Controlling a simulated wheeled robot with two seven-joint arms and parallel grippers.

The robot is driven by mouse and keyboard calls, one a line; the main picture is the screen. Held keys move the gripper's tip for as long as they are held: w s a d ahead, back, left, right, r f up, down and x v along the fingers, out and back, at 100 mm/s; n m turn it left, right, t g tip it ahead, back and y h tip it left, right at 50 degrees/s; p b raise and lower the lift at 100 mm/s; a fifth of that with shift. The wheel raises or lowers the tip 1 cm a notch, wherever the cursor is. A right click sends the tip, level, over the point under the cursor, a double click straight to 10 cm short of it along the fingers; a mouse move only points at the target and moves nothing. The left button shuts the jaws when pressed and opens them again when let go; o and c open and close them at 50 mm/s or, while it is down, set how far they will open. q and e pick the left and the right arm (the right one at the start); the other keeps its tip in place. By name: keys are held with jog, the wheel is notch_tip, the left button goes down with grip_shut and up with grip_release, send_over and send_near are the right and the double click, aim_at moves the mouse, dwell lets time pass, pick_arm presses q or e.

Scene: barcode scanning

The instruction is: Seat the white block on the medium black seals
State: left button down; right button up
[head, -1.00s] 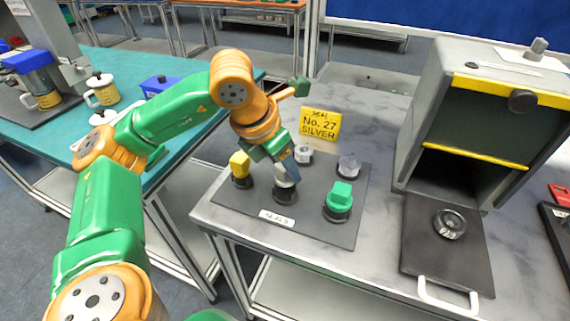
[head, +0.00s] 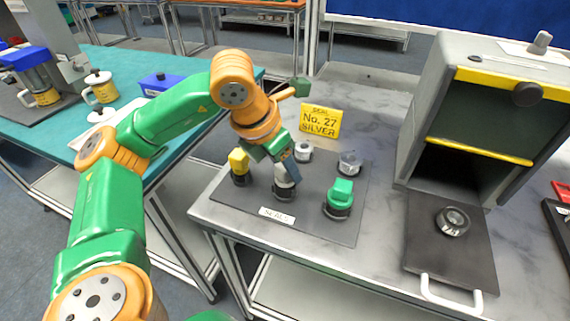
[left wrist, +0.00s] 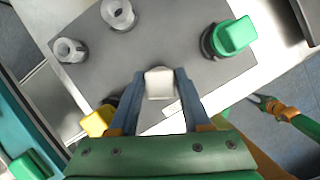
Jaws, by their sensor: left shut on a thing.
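My left gripper (head: 283,165) points down over the front middle of the dark seal mat (head: 240,205). It is shut on the white block (left wrist: 160,84), which shows between the two fingertips in the left wrist view. In the head view a black round seal (head: 284,194) stands directly under the block. The block looks low on it or touching it; I cannot tell whether it is fully seated. The left wrist view does not show this seal clearly. A yellow block (head: 239,160) sits on a black seal at the left, and a green block (head: 341,190) on another at the right.
Two pale round pieces (head: 303,151) (head: 349,162) stand at the back of the mat. A yellow sign (head: 320,122) reads "No. 27 SILVER". At the right is a grey box (head: 430,110) with an open door plate (head: 450,265) bearing a round metal piece (head: 453,221).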

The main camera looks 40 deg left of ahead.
pick_arm(q)
jog(key=shift+f+b, duration=0.35)
grip_release()
jog(key=shift+r, duration=0.1)
notch_tip(320, 180, up, 8)
jog(key=p, duration=0.7)
jog(key=shift+f, duration=0.25)
